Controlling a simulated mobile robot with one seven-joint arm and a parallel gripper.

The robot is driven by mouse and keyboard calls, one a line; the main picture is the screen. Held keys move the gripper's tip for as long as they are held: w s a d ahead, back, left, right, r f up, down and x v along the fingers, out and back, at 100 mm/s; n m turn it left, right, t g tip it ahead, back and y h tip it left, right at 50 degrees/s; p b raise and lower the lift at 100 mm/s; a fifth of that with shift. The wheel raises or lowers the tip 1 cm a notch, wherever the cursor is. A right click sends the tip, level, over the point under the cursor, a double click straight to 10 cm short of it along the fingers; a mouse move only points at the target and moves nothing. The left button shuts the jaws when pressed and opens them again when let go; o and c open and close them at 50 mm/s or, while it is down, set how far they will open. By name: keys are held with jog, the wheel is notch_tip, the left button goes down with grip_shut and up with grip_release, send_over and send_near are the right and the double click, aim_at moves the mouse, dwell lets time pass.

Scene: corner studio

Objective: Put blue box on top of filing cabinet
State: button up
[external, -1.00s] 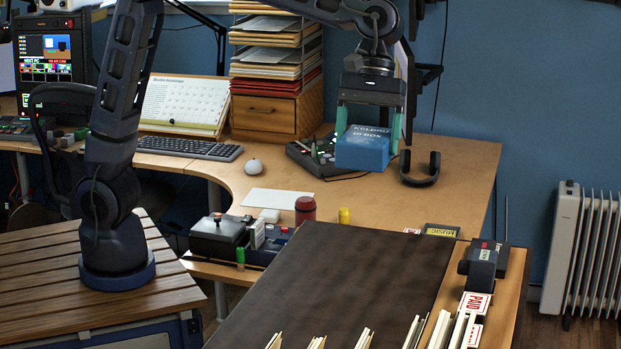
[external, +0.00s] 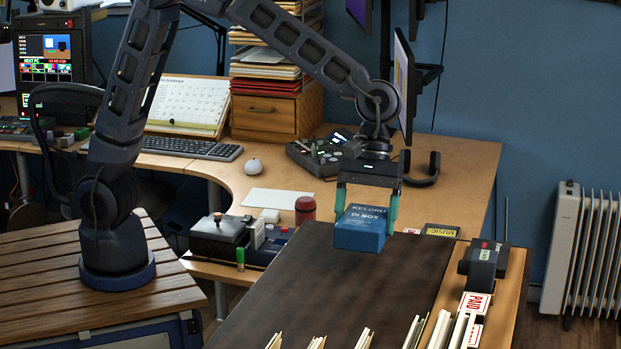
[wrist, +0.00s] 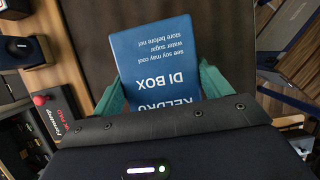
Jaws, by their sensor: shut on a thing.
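The blue box (external: 360,232), with white lettering, hangs between the green fingertips of my gripper (external: 366,212). My gripper is shut on it from two sides. The box appears to be over the far end of a dark brown flat top (external: 310,275), which looks like the top of the filing cabinet. I cannot tell the exact gap beneath the box. In the wrist view the blue box (wrist: 158,62) fills the space between the fingers, with the dark top (wrist: 90,30) beyond it.
File folders (external: 365,338) stand along the near edge of the dark top. Black stamps (external: 483,262) and a PAID sign (external: 474,304) are on the wooden strip at right. A red jar (external: 305,210) and a black device (external: 222,235) are on the desk behind. The middle of the dark top is clear.

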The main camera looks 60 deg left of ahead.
jog(key=shift+f, duration=2.25)
jog(key=shift+f, duration=0.1)
jog(key=o, duration=1.3)
jog(key=shift+f, duration=0.1)
